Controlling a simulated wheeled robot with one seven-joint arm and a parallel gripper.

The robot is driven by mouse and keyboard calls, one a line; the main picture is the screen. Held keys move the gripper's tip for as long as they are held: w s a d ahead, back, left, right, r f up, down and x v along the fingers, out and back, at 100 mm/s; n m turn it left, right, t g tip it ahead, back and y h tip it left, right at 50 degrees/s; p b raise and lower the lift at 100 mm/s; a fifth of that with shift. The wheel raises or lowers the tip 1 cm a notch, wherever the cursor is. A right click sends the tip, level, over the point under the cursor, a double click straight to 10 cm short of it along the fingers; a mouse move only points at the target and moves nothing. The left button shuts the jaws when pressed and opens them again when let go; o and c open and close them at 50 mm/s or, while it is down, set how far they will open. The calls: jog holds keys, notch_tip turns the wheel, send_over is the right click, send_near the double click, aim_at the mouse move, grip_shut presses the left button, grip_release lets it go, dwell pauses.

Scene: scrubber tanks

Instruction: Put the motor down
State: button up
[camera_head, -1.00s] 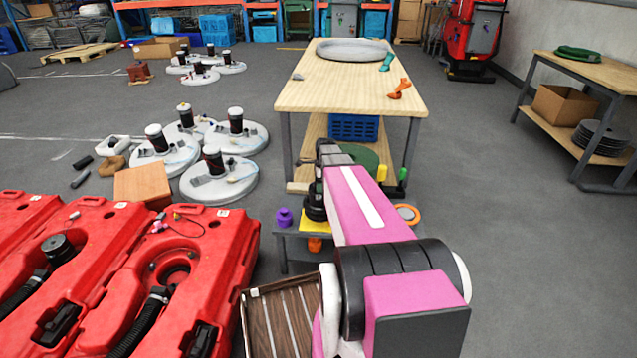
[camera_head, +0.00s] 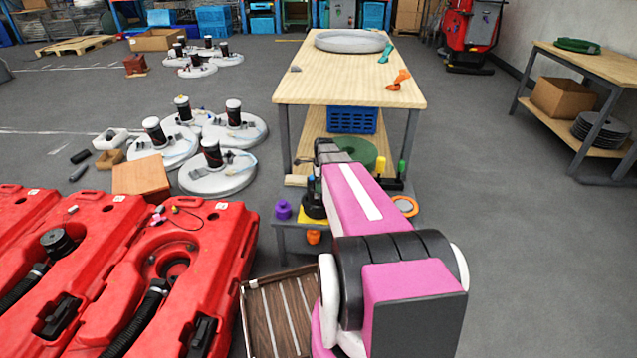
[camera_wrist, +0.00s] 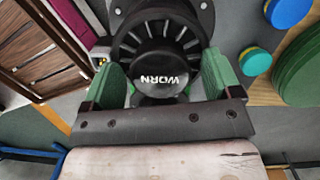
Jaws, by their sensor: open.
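The jaws are open, with a pad on either side of the motor; contact at the pads cannot be made out. In the head view the motor (camera_head: 313,202) shows as a dark shape on or just above the small low table (camera_head: 350,235), beside a yellow piece. My arm hides much of this area and the gripper itself.
A purple part (camera_head: 283,209) and an orange ring (camera_head: 405,206) lie near the motor on the low table. A slatted wooden crate (camera_head: 280,318) stands in front. Red tanks (camera_head: 185,270) fill the left. A large wooden table (camera_head: 345,85) stands behind. Floor on the right is clear.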

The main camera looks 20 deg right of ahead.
notch_tip(320, 180, up, 12)
jog(key=d, duration=0.1)
jog(key=s+a+f+n, duration=0.2)
jog(key=s+a+n, duration=0.5)
jog(key=s+n, duration=0.3)
jog(key=s+a+f+n+h, duration=0.1)
jog(key=s+a+f+n, duration=0.1)
jog(key=s+a+n, duration=0.6)
jog(key=shift+s+f+n, duration=0.4)
jog(key=shift+s+n, duration=0.7)
jog(key=shift+s, duration=0.35)
